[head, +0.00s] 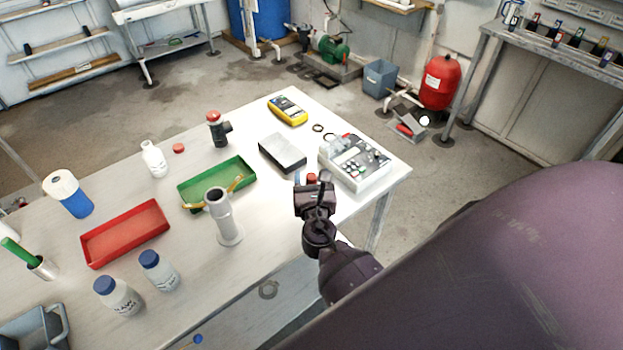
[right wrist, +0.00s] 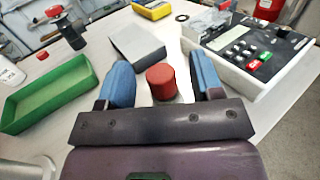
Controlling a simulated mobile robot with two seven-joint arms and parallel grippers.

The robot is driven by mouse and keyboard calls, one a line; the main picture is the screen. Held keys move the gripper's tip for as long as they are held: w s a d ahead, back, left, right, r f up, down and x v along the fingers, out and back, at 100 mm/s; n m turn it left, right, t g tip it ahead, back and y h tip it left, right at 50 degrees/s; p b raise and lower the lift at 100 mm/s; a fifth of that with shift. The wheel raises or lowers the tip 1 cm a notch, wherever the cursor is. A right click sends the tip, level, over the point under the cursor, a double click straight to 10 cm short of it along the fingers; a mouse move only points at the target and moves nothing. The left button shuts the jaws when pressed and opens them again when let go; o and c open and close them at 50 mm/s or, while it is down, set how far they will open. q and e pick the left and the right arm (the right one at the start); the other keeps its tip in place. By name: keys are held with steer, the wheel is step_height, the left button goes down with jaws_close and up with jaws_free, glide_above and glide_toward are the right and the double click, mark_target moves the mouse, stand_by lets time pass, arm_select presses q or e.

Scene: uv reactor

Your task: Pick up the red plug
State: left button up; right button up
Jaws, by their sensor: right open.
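The red plug (right wrist: 161,82) is a short red cylinder standing on the white table, between the two blue fingers of my right gripper (right wrist: 161,70) in the right wrist view. Gaps show on both sides of it, so the fingers are apart from it. In the head view, a small red patch of the plug (head: 311,178) shows just beyond the right gripper (head: 312,181), whose body hides the rest. The right gripper is open, low over the table near its right edge. My left gripper is not in view.
A grey box (head: 283,153) and a white control unit (head: 354,163) stand close to the right gripper. A grey cylinder on a round base (head: 229,238), a green tray (head: 186,199) and a red tray (head: 92,249) are to the left. A red cap (head: 178,148) lies farther back.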

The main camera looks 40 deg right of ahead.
steer(key=shift+w+d, duration=0.3)
steer(key=shift+w, duration=0.2)
steer(key=c, duration=1.1)
steer(key=shift+o, duration=0.2)
